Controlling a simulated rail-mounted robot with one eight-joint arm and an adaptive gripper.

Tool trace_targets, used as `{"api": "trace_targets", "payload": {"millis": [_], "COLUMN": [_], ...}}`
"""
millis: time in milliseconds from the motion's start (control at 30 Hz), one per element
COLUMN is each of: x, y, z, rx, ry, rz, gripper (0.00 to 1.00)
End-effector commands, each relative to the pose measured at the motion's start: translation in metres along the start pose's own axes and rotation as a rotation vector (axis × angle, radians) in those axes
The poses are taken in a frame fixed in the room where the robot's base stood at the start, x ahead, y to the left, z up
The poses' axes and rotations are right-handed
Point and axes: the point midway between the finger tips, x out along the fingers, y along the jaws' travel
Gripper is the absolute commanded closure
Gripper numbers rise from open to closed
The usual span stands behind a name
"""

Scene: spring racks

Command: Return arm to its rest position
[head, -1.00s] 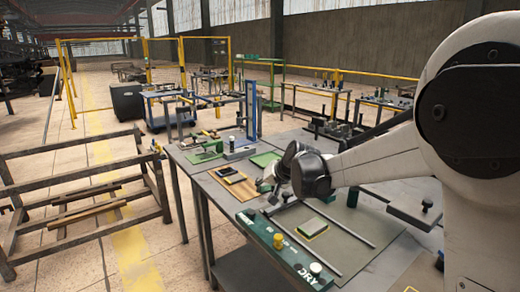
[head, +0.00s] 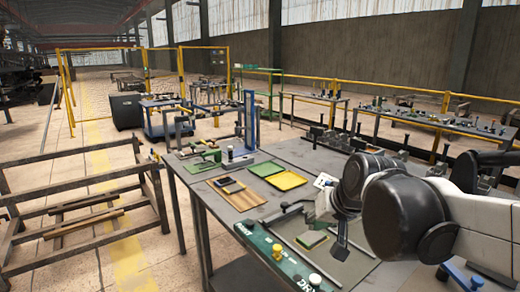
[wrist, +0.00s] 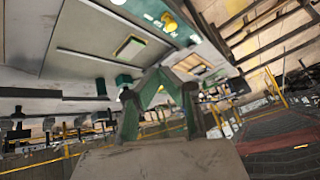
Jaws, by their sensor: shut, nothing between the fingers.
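My gripper (head: 341,238) hangs over the right part of the workbench (head: 300,150), near a small green-and-yellow block on the grey mat. Its thin dark fingers point down and are partly hidden by my wrist. In the wrist view my gripper (wrist: 158,76) shows as two dark green fingers that converge at the tips, with nothing held between them. My forearm enters from the right edge of the head view.
A yellow tray (head: 287,180), a green tray (head: 266,168) and a wooden board (head: 240,196) with a dark phone-like item (head: 227,182) lie left of my gripper. A blue post (head: 250,120) stands at the bench's far edge. A green labelled strip (head: 277,252) runs along the front.

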Motion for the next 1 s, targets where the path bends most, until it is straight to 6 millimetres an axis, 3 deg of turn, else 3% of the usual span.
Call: {"api": "trace_targets", "payload": {"millis": [300,600,800,1000], "x": [-0.043,-0.066,-0.072,-0.073], "y": [0.03,0.057,0.067,0.07], "z": [0.069,0.133,0.158,0.164], "rx": [-0.03,-0.059,-0.071,-0.074], "ry": [0.0,-0.002,-0.004,-0.004], "rz": [0.08,0.153,0.183,0.191], "gripper": [1.0,1.0,1.0,1.0]}}
